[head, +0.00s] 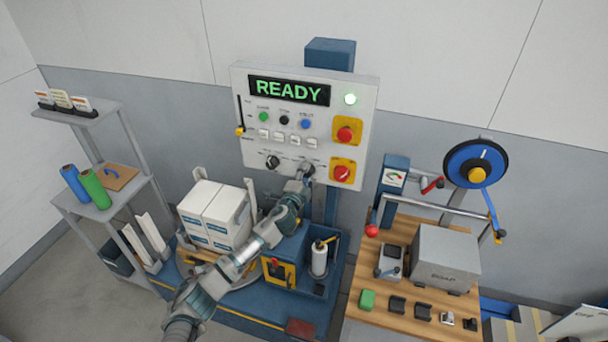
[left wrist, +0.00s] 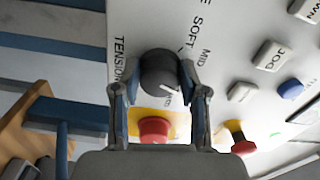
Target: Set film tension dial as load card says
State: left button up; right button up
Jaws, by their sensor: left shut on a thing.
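The film tension dial (left wrist: 158,72) is a black round knob on the white control panel (head: 250,100). In the left wrist view the words TENSION, SOFT and MID are printed around it; a third mark by the fingers is partly covered. A small pale mark shows on the knob's lower right edge. My left gripper (left wrist: 158,100) is shut on the dial, one finger on each side. In the head view my left gripper (head: 306,172) reaches the panel's lower part and hides most of the dial. Cards (head: 62,99) stand on the left shelf; their text is too small to read. My right gripper is not in view.
A red button (head: 345,134) and a red rotary switch (head: 342,173) sit right of the dial. Stacked white boxes (head: 214,215) stand below. A wooden bench (head: 400,318) is at right.

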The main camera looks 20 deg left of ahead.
pick_arm(q)
jog(key=o, duration=0.9)
jog(key=shift+r, duration=0.25)
jog(key=shift+o, duration=1.2)
jog(key=shift+w+f, duration=0.1)
jog(key=shift+w+d+f, duration=0.1)
jog(key=shift+d+f, duration=0.05)
jog(key=shift+f, duration=0.05)
jog(key=s, duration=1.1)
jog(key=shift+s+a, duration=0.25)
jog(key=shift+s, duration=0.15)
jog(key=shift+f, duration=0.2)
